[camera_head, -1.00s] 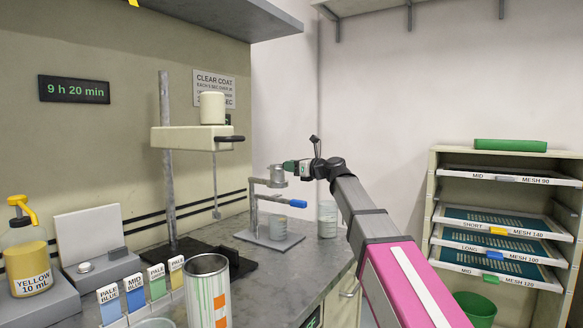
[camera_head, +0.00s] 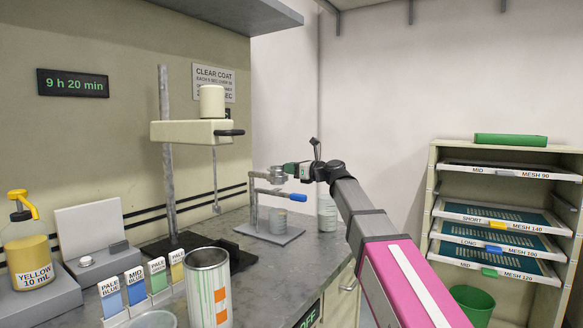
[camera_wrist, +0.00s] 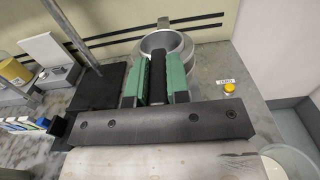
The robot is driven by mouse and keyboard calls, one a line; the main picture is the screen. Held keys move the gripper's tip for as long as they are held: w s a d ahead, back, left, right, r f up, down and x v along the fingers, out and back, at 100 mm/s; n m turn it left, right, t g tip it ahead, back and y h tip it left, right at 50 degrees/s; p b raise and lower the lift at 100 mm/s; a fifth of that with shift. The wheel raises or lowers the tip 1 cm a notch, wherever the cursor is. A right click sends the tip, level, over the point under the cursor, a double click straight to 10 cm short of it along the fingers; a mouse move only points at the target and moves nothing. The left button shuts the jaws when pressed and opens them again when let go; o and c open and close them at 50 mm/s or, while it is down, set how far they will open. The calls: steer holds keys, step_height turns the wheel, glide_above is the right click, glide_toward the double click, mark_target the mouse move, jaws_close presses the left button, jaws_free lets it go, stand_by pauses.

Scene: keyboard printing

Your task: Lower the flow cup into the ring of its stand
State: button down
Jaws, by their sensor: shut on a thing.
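The grey metal flow cup (camera_head: 278,172) is held by my gripper (camera_head: 288,169). In the wrist view its round open rim (camera_wrist: 182,47) shows just past the green fingers (camera_wrist: 156,80), which are shut on it. The cup looks upright and is at the height of the upper arm of its stand (camera_head: 255,205), in line with the ring. The ring itself is mostly hidden by the cup, so I cannot tell whether the cup is fully seated. A blue-handled lever (camera_head: 283,197) sits below the cup.
A glass beaker (camera_head: 278,221) stands on the stand's base plate below the cup. A clear container (camera_head: 327,212) stands to the right. A taller post stand (camera_head: 166,150) is to the left. Color cards and a striped can (camera_head: 208,288) are in front.

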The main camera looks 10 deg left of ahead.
steer(key=shift+f, duration=0.65)
steer(key=shift+s+f, duration=0.1)
steer(key=shift+f, duration=0.1)
stand_by(3.5)
steer(key=shift+r, duration=0.1)
steer(key=shift+r, duration=2.45)
steer(key=shift+f, duration=0.4)
steer(key=shift+f, duration=0.85)
